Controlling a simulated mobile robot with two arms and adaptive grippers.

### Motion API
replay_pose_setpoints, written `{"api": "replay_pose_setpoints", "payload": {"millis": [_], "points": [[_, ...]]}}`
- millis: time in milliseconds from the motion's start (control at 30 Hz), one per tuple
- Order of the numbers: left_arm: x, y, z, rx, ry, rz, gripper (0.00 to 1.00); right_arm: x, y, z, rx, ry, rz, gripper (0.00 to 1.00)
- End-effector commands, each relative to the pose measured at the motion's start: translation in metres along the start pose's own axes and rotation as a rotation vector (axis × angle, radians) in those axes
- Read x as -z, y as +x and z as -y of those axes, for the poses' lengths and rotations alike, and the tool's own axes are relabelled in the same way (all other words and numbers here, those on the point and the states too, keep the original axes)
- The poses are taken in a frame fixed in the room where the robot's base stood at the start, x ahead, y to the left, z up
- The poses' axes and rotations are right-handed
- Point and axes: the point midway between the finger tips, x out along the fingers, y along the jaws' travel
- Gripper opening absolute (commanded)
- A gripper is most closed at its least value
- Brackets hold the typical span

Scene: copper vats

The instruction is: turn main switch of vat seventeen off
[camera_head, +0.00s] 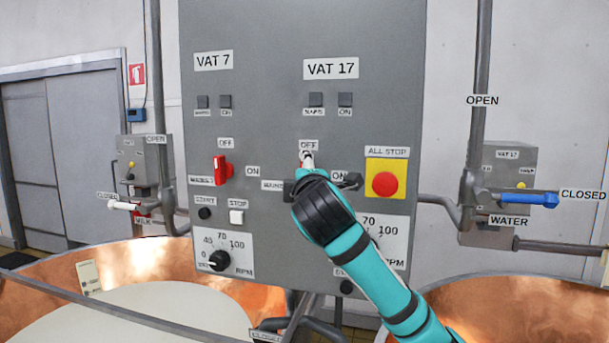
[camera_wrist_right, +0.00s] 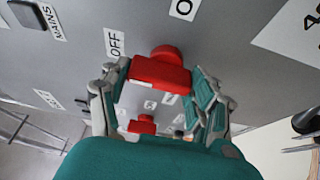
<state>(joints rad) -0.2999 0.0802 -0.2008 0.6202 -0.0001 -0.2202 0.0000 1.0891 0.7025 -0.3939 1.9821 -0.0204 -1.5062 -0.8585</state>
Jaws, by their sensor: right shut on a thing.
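The grey control panel (camera_head: 275,120) carries a VAT 17 label (camera_head: 331,68) on its right half. Below it are an OFF label (camera_head: 308,146) and an ON label (camera_head: 339,177) around the vat 17 main switch, which is mostly hidden by my right gripper in the head view. In the right wrist view the red switch (camera_wrist_right: 160,73) sits between my right gripper's fingers (camera_wrist_right: 155,90), which are shut on it. The OFF label (camera_wrist_right: 115,43) shows to its left there. I cannot tell exactly which way the handle points. My left gripper is out of view.
The red vat 7 switch (camera_head: 224,170) is left of my gripper. A red all-stop button (camera_head: 385,183) on yellow is close to its right. Pipes with a blue valve handle (camera_head: 529,198) stand further right. Copper vats (camera_head: 510,305) lie below on both sides.

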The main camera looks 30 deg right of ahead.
Motion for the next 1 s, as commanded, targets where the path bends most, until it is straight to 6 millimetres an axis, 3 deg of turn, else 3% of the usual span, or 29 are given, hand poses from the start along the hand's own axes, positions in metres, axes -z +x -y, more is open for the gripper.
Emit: {"api": "replay_pose_setpoints", "payload": {"millis": [667, 700, 867, 1000], "points": [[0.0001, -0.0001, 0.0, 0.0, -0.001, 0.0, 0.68, 0.001, 0.0004, 0.0027, 0.032, -0.066, -0.001, 0.3], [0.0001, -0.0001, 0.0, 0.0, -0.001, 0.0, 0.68, 0.001, 0.0004, 0.0028, 0.032, -0.066, -0.001, 0.64], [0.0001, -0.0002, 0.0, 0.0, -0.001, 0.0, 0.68, 0.0008, 0.0003, 0.0019, 0.03, -0.064, 0.0, 0.85], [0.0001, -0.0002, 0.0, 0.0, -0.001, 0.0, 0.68, 0.0007, 0.0002, 0.0011, 0.028, -0.063, 0.0, 0.87]]}}
